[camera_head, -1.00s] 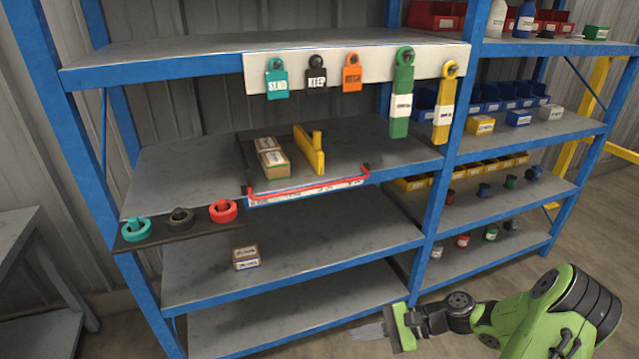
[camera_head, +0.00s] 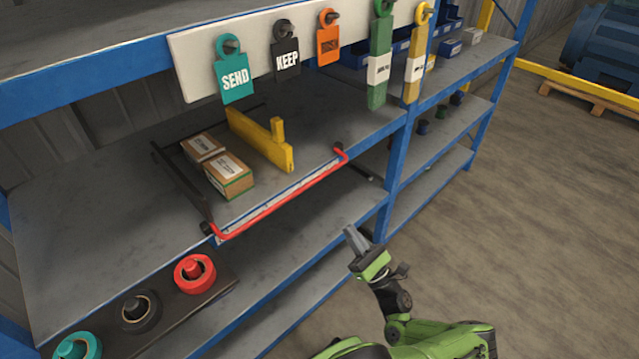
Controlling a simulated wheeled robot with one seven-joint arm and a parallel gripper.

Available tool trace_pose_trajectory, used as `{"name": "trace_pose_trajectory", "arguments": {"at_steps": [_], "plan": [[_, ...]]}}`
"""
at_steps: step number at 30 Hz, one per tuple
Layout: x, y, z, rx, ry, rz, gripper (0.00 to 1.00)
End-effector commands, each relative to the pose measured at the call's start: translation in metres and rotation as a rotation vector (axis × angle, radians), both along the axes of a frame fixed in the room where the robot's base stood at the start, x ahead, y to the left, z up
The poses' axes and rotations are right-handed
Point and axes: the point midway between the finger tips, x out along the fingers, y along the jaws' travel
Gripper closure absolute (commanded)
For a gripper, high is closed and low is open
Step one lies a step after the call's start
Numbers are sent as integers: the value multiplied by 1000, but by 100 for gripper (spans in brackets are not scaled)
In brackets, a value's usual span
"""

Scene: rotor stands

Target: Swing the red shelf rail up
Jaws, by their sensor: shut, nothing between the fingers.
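The red shelf rail (camera_head: 285,200) is a thin red bar with bent ends. My gripper (camera_head: 352,234) is shut and empty. In the picture it is below and right of the rail's right end, apart from it, in front of the shelving.
Two cardboard boxes (camera_head: 228,174) and a yellow divider (camera_head: 262,140) stand on the shelf behind the rail. Hanging tags, including a teal one (camera_head: 235,78), are above. A ledge with rings, one red (camera_head: 194,274), is at lower left. The floor (camera_head: 520,220) at right is clear.

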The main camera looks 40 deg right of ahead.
Motion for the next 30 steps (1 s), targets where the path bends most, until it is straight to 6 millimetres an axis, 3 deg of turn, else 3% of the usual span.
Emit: {"name": "trace_pose_trajectory", "arguments": {"at_steps": [8,21,24,30], "plan": [[9,2,8,-2,2,6,100],[82,4,68,-3,1,7,100],[81,3,88,-2,1,5,100],[83,4,102,-3,3,5,100]]}}
